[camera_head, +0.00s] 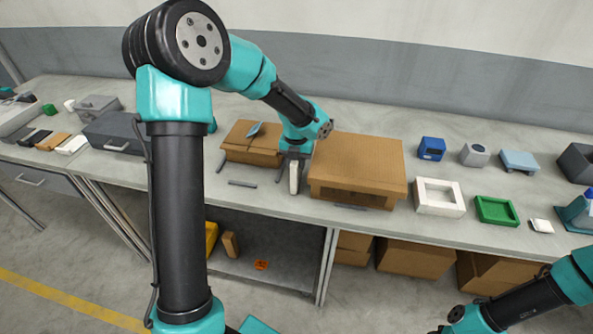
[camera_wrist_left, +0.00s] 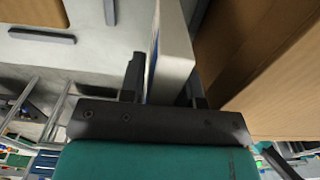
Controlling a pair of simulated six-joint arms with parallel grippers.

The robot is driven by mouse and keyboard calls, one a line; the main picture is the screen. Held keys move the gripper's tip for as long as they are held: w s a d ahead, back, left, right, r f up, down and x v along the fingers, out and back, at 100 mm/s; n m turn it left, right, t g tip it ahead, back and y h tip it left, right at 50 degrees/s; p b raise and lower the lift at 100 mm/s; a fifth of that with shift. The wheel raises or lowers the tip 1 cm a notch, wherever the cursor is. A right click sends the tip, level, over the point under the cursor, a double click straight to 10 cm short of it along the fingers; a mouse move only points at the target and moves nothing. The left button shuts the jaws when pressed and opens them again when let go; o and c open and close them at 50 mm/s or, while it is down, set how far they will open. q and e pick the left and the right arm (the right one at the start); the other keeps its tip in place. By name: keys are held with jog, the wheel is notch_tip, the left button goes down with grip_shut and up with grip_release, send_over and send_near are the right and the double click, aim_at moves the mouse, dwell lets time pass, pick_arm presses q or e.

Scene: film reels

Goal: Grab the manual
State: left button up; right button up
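The manual (camera_head: 295,179) is a thin white upright block, seen edge-on between the two cardboard boxes on the table. In the left wrist view the manual (camera_wrist_left: 174,60) shows a pale edge and a blue strip on its left face. My left gripper (camera_head: 294,160) points down over its top. The dark fingers (camera_wrist_left: 165,85) lie on either side of the manual, close against it, and appear shut on it. The manual's lower end is hard to make out. My right arm shows at the lower right of the head view, its gripper cut off by the frame.
A large cardboard box (camera_head: 358,165) stands close to the right, a smaller one (camera_head: 250,143) to the left. Grey bars (camera_head: 242,183) lie near the table's front edge. A white tray (camera_head: 439,210) and a green tray (camera_head: 496,212) sit farther right.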

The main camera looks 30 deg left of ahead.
pick_arm(q)
grip_shut()
jog(key=shift+r, duration=0.1)
notch_tip(320, 180, up, 4)
jog(key=shift+f, duration=0.25)
jog(key=s+d+r, duration=0.1)
jog(key=s+d, duration=0.7)
jog(key=s, duration=0.5)
jog(key=shift+s+d+r, duration=0.15)
jog(key=shift+s+d, duration=0.05)
jog(key=shift+s, duration=0.15)
